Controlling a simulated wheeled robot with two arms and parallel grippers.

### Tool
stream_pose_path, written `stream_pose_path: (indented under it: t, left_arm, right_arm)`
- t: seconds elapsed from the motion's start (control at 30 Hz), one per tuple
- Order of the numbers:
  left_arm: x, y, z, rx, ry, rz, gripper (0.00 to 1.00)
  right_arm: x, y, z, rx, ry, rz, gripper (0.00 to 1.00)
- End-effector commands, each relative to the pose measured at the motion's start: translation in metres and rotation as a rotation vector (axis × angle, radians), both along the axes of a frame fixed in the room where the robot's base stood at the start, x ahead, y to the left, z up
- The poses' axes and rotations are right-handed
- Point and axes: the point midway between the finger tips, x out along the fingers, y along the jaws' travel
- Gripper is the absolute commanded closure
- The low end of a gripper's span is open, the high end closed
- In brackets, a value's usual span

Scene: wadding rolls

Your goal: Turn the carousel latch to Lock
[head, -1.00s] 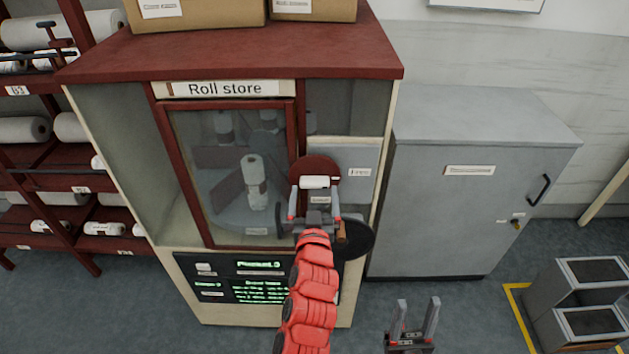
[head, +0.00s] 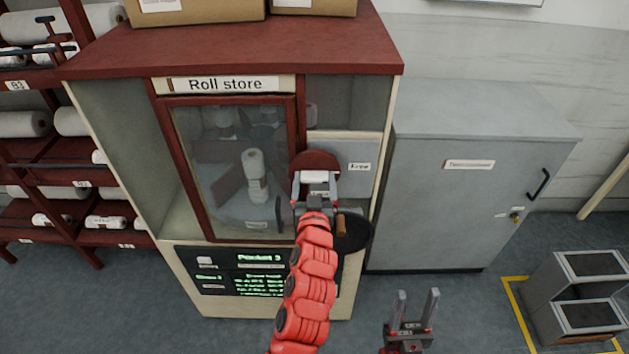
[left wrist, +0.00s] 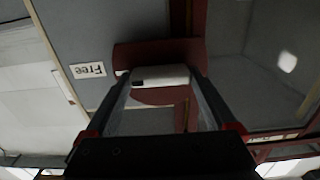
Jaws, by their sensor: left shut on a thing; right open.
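The carousel latch is a dark red round plate (head: 315,160) with a white bar handle (head: 314,177), on the grey panel right of the cabinet's glass door. The bar lies level in the head view. A label reading "Free" (head: 360,167) is to its right. My left gripper (head: 315,181) is shut on the bar, one finger at each end. In the left wrist view the bar (left wrist: 160,76) shows between the fingers, and the Free label (left wrist: 87,69) is at left. No Lock label is readable. My right gripper (head: 418,294) is open and empty, low in front of the grey cabinet.
The Roll store door (head: 235,170) has a roll behind its glass. A dark round tray (head: 352,233) and a brown knob (head: 341,224) are below the latch. A grey cabinet (head: 480,180) stands right, a shelf of rolls (head: 60,165) left, and a metal bin unit (head: 575,300) at lower right.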

Motion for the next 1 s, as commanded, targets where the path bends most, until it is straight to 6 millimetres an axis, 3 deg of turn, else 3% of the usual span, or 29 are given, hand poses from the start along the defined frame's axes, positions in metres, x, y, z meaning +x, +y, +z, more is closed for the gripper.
stream_pose_path:
  t: [0.47, 1.0]
  left_arm:
    - [0.000, -0.001, -0.001, 0.146, -0.003, -0.001, 0.66]
    - [0.000, -0.003, -0.001, 0.643, -0.005, -0.002, 0.66]
  right_arm:
    - [0.000, 0.000, -0.009, 0.000, 0.000, 0.000, 0.50]
    - [0.000, 0.000, -0.024, 0.000, 0.000, 0.000, 0.50]
